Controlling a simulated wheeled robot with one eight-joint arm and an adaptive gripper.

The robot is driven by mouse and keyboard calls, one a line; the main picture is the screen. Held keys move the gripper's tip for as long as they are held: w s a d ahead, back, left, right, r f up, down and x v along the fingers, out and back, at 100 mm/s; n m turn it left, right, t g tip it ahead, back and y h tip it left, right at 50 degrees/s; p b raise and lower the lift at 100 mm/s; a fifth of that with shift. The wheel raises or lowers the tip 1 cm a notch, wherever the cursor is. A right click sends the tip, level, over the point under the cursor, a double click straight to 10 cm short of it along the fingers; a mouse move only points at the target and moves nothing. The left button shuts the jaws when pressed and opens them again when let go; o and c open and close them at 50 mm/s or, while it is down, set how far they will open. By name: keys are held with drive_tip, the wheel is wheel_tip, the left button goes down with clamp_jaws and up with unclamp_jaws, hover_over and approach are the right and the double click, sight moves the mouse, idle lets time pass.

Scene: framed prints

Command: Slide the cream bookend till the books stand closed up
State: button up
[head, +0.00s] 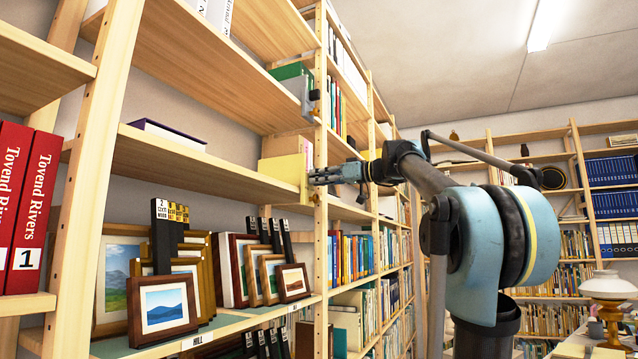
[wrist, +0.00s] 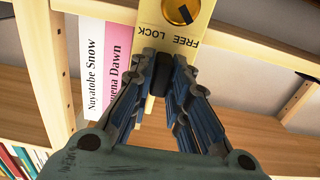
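The cream bookend (head: 282,171) stands on the middle shelf at its right end, beside an upright post. In the wrist view its cream face (wrist: 205,22) carries a brass dial (wrist: 180,10), cut off by the top edge, above the letters FREE and LOCK, seen upside down. My gripper (wrist: 163,65) has its fingers on both sides of a dark grip on that face and looks closed on it. A white book, Nuvatobe Snow (wrist: 92,65), and a pink book (wrist: 118,60) stand side by side, left of the bookend. Any gaps farther along are hidden.
A dark purple book (head: 165,133) lies flat farther left on the shelf (head: 200,168). A grey bookend (head: 297,86) with a green book is on the shelf above. Framed prints (head: 166,304) fill the shelf below. A wooden post (wrist: 58,70) is close on the left.

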drive_tip(key=shift+o, duration=1.3)
drive_tip(key=v, duration=1.2)
drive_tip(key=shift+f, duration=0.15)
